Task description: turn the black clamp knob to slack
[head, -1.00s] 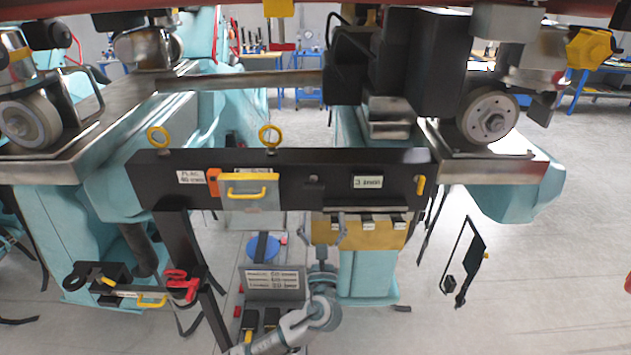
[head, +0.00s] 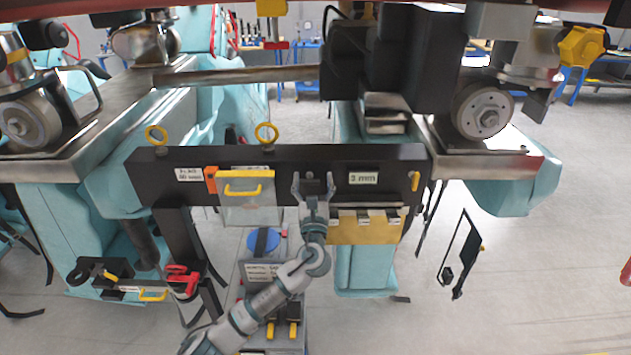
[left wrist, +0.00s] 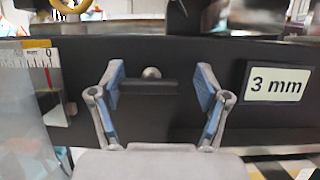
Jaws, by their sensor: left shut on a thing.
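The black clamp knob (left wrist: 148,88) is a short dark bar on the front of the black crossbeam (head: 400,158). It lies level in the left wrist view, with a small round metal end (left wrist: 151,73) just above it. My left gripper (head: 313,182) reaches up to the beam from below, and its fingers cover most of the knob in the head view. My right gripper is in neither view.
Left of the knob hangs a clear flap (head: 246,208) with a yellow handle; right of it is a "3 mm" label (head: 363,178). A brass-coloured block (head: 366,228) hangs just right of my gripper. Yellow rings (head: 266,134) stand on the beam. Open floor lies at right.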

